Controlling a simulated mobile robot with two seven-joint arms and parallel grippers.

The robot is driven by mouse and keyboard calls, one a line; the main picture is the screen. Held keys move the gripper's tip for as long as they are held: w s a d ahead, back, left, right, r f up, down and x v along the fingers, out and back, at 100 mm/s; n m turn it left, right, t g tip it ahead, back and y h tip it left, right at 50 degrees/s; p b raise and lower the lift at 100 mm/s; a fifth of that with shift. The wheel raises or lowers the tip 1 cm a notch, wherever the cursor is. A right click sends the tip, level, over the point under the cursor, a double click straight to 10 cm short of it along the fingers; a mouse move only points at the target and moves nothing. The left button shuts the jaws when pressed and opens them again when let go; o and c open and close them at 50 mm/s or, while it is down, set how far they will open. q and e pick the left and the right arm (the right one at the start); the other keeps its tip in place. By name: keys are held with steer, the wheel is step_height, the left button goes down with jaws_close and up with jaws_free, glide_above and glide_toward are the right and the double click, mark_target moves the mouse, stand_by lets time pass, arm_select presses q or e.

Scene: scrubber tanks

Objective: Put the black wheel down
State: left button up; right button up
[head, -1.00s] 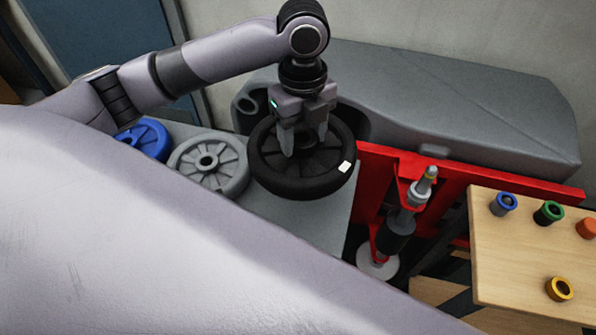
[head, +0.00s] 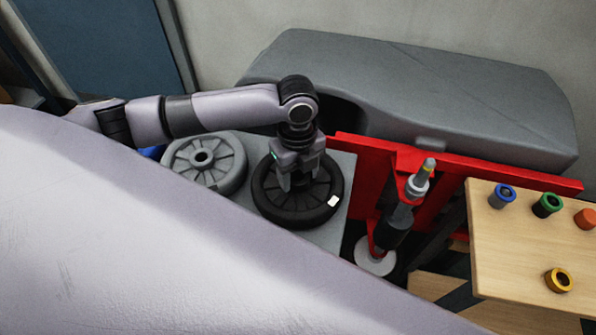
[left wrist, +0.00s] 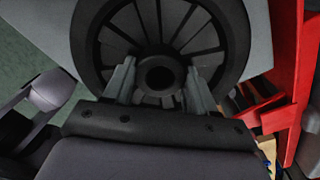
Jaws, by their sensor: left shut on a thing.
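The black wheel (head: 309,213) lies flat at the right end of the grey table top, with a small white patch on its rim. It also shows in the left wrist view (left wrist: 240,40), with its spokes and hub facing the camera. My left gripper (head: 299,184) points down at the middle of the wheel. In the left wrist view its fingers (left wrist: 160,78) are on both sides of the hub and shut on it. I cannot tell whether the wheel's underside touches the table top. My right gripper is not in view.
A grey wheel (head: 228,166) lies just left of the black one, and a blue wheel (head: 152,152) is mostly hidden behind my arm. A red frame (head: 352,148) and a grey housing (head: 420,90) stand behind and right. A wooden table (head: 520,235) holds coloured rings.

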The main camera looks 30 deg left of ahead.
arm_select(q)
steer(key=shift+w+r, duration=0.1)
steer(key=o, duration=1.5)
step_height(320, 180, up, 12)
steer(key=shift+p, duration=0.4)
